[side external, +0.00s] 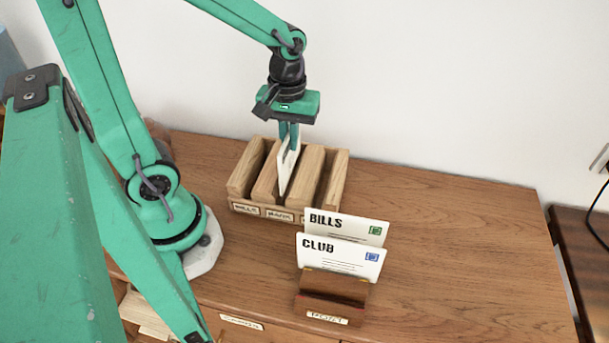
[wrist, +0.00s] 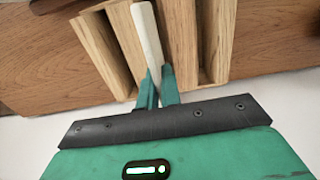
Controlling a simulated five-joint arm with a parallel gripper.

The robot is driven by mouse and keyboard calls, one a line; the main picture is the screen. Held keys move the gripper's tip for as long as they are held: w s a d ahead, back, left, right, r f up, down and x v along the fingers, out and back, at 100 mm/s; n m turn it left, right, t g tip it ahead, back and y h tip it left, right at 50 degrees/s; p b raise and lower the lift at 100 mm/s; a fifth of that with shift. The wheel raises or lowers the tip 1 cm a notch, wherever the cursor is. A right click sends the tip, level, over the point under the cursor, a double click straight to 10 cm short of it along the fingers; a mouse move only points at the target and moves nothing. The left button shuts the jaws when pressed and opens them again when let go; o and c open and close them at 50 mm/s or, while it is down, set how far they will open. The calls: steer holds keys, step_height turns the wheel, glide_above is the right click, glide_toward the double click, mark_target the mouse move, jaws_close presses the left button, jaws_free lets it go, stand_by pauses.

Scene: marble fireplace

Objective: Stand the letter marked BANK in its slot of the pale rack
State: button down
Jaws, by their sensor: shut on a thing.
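My gripper (side external: 289,135) is shut on a white letter (side external: 286,172), held upright and edge-on over the pale wooden rack (side external: 243,181). The letter (wrist: 147,30) also shows between my fingertips (wrist: 157,88) in the wrist view, with pale rack walls (wrist: 183,42) on both sides. Its marking cannot be read. The rack's front labels read BILLS at the left and BANK beside it; a further label is partly hidden. The letter's lower edge is near the slot behind the BANK label (side external: 279,216). I cannot tell how deep it sits.
A dark brown holder (side external: 331,291) stands in front of the rack, holding letters marked BILLS (side external: 347,227) and CLUB (side external: 341,257). These stand close to the rack's front right. The wooden top (side external: 460,250) is clear to the right. A white wall is behind.

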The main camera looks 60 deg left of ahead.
steer(key=shift+f, duration=2.45)
stand_by(0.5)
steer(key=c, duration=1.5)
jaws_free()
steer(key=shift+r, duration=0.1)
steer(key=shift+r, duration=4.4)
steer(key=shift+r, duration=0.1)
